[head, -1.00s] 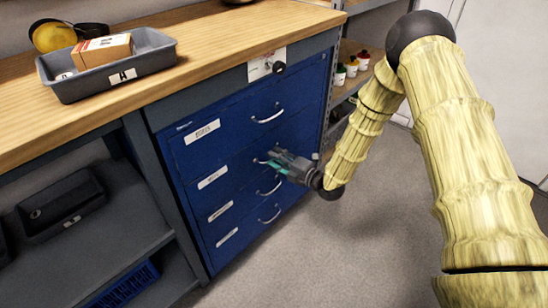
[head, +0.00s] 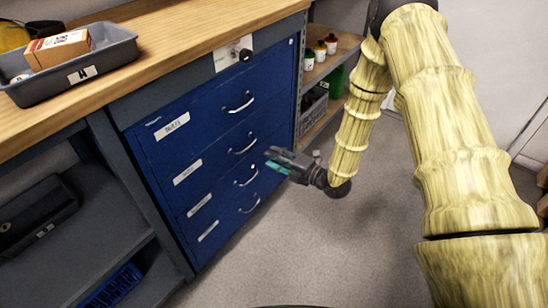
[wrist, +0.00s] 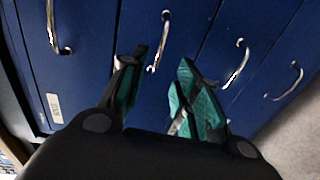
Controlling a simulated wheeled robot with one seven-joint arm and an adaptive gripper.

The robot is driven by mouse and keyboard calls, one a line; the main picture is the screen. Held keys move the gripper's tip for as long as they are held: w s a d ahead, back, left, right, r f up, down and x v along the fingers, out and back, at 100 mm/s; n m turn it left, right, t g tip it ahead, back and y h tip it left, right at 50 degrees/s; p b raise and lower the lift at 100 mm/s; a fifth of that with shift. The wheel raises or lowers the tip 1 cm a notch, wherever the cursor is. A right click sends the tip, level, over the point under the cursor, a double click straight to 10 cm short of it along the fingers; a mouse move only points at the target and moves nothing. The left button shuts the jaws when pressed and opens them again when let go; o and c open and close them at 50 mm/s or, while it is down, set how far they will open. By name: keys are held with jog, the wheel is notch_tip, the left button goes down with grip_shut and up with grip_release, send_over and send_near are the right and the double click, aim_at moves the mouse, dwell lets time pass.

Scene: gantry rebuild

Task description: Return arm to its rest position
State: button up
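My gripper (head: 272,161) is in front of the blue drawer cabinet (head: 218,160) in the head view, apart from the drawer handles. In the wrist view its two teal-padded fingers (wrist: 162,85) stand apart with nothing between them. My arm bends down from the upper right of the head view, its yellowish segments reaching to the wrist. The cabinet's drawers all look shut, each with a silver handle such as the top one (head: 238,103).
A wooden worktop (head: 180,45) runs above the cabinet, with a grey tray (head: 110,50) holding a box (head: 58,47). A shelf with bottles (head: 320,50) stands behind the cabinet. The grey floor (head: 300,245) right of the cabinet is clear.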

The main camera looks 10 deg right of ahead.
jog(key=s+d+f+m+g+h, duration=0.2)
jog(key=s+f+m+g+h, duration=0.4)
jog(key=s+f+m, duration=1.05)
jog(key=s+d+f+m+g+h, duration=0.1)
jog(key=s+f+m+g+h, duration=0.15)
jog(key=s, duration=0.65)
jog(key=s+d+f+m+g+h, duration=0.15)
jog(key=s+m, duration=0.25)
jog(key=s, duration=0.5)
jog(key=s+d+f+m+g+h, duration=0.1)
jog(key=s+d+f+m+g, duration=0.15)
jog(key=s, duration=0.65)
notch_tip(320, 180, up, 28)
jog(key=p, duration=2.7)
jog(key=shift+w+a+m, duration=0.2)
jog(key=shift+a+m, duration=0.1)
jog(key=shift+m, duration=0.15)
jog(key=shift+o, duration=0.4)
jog(key=shift+w+a, duration=0.1)
